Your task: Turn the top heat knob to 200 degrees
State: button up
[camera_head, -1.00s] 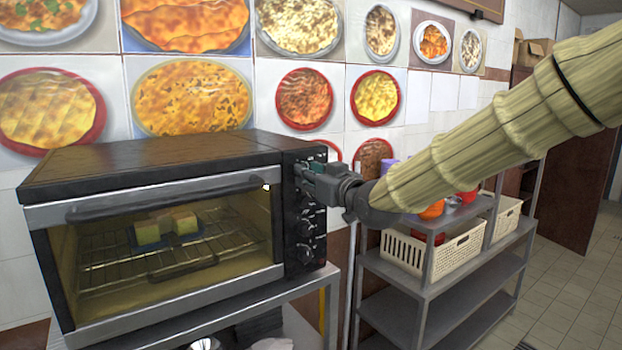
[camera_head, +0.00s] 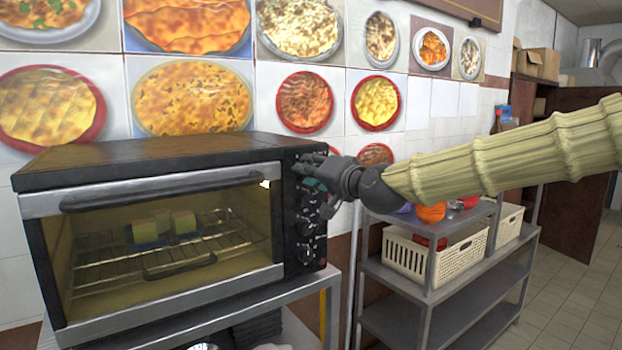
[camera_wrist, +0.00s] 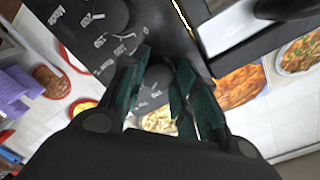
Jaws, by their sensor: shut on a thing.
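The black toaster oven (camera_head: 150,155) stands at the left, with a dark control panel (camera_head: 304,245) on its right side. My gripper (camera_head: 312,172) is at the top of this panel and covers the top heat knob in the head view. In the wrist view, the dark round top heat knob (camera_wrist: 156,78) sits between the green-padded fingers of my gripper (camera_wrist: 160,92), which are shut on it. Its pointer and exact setting cannot be read. A lower knob (camera_wrist: 107,14) shows beyond, with white printed marks around it. Lower knobs also show below my gripper in the head view.
The oven door is shut, with pale yellow blocks (camera_head: 183,222) on the rack inside. A grey shelf unit (camera_head: 440,290) with cream baskets (camera_head: 420,259) stands to the right, beneath my arm. Food pictures cover the wall behind.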

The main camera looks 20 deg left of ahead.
jog(key=m+b, duration=0.5)
jog(key=m, duration=0.5)
jog(key=shift+m+g, duration=0.3)
jog(key=shift+g, duration=0.1)
jog(key=shift+r, duration=0.1)
dwell(0.3)
jog(key=o, duration=1)
jog(key=shift+d, duration=0.1)
jog(key=v, duration=1.2)
jog(key=shift+w+f, duration=0.1)
jog(key=shift+f, duration=0.15)
